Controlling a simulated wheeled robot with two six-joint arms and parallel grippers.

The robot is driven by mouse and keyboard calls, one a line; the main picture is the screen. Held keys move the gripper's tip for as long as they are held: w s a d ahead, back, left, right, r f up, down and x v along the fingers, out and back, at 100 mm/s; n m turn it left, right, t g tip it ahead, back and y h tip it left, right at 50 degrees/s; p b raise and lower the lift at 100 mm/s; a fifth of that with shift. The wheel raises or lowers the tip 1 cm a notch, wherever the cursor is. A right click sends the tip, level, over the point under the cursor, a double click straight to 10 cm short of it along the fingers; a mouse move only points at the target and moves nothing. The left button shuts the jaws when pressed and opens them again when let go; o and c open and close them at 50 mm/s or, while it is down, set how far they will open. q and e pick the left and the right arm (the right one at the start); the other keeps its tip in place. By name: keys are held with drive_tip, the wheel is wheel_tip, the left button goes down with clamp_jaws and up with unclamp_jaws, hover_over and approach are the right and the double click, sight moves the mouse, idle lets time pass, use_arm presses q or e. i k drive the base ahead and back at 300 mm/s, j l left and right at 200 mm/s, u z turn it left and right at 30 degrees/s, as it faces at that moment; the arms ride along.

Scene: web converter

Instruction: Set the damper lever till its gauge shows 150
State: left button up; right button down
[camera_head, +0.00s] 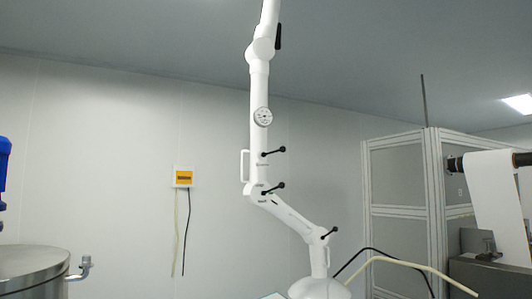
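A white jointed duct arm (259,90) rises from a white base (319,288) at the bottom middle. A small round gauge (263,116) sits on its upright tube; its reading is too small to tell. Black levers stick out to the right: one below the gauge (274,152), one at the middle joint (273,188) and one at the lower joint (329,232). I cannot tell for sure which is the damper lever. A black handle (278,36) is near the top. Neither of my grippers is in view.
A metal drum (32,268) with a side pipe stands at the lower left. A yellow-fronted wall box (183,178) has two hanging cords. Grey framed panels (397,185) and a white roll (493,190) stand at the right. A beige hose (425,266) curves low in front.

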sight(283, 149)
drive_tip(key=i+l+u, duration=0.15)
drive_tip(key=u, duration=0.3)
drive_tip(key=i+l+u, duration=0.2)
drive_tip(key=u, duration=0.25)
drive_tip(key=i+l+u, duration=0.1)
drive_tip(key=l+u, duration=0.2)
drive_tip(key=u, duration=0.15)
drive_tip(key=i+l+u, duration=0.2)
drive_tip(key=l+u, duration=0.2)
drive_tip(key=l, duration=1.1)
drive_tip(key=l+u, duration=0.35)
drive_tip(key=l, duration=1.15)
